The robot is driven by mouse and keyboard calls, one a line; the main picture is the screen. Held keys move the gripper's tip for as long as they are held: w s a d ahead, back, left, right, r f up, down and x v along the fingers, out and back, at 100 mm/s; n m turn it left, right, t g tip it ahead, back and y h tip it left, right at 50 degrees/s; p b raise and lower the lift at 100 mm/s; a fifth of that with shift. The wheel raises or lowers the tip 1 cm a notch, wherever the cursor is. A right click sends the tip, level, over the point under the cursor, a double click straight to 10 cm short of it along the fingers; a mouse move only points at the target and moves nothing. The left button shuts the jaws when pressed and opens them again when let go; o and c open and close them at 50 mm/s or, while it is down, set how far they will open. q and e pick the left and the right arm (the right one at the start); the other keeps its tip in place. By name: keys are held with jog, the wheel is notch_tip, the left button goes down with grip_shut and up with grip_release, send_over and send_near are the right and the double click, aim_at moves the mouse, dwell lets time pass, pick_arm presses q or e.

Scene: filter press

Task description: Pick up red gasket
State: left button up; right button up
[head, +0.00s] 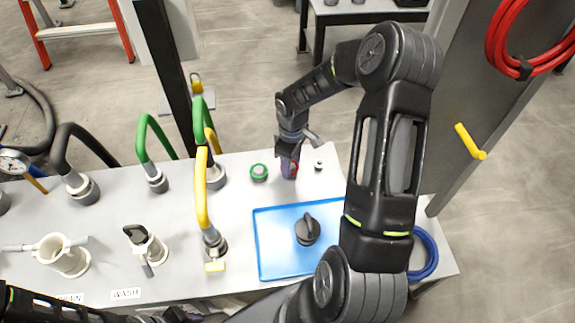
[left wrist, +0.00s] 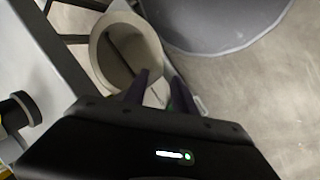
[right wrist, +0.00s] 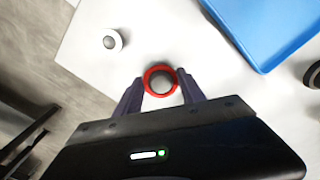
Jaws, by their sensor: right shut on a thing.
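The red gasket (right wrist: 149,76) is a red ring around a grey round centre on the white bench top, in the right wrist view. In the head view only a sliver of the red gasket (head: 294,168) shows beside my fingers. My right gripper (right wrist: 160,91) points down with its two dark fingers on either side of the ring, shut on it. It shows at the bench in the head view (head: 290,170). My left gripper (left wrist: 158,80) has its fingers apart with nothing between them, in front of a beige hollow cylinder (left wrist: 103,55).
A green-ringed part (head: 259,172) sits left of my right gripper, and a small white part (head: 319,166) sits to its right. A blue tray (head: 270,262) with a black-handled piece (head: 307,230) lies nearer. Green and yellow hoses (head: 202,190) rise at left. A dark post (head: 170,80) stands behind.

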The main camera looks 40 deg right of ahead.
jog(key=shift+r+p, duration=0.4)
jog(key=shift+r, duration=0.1)
notch_tip(320, 180, up, 10)
jog(key=b, duration=0.1)
jog(key=shift+f, duration=0.2)
dwell(0.3)
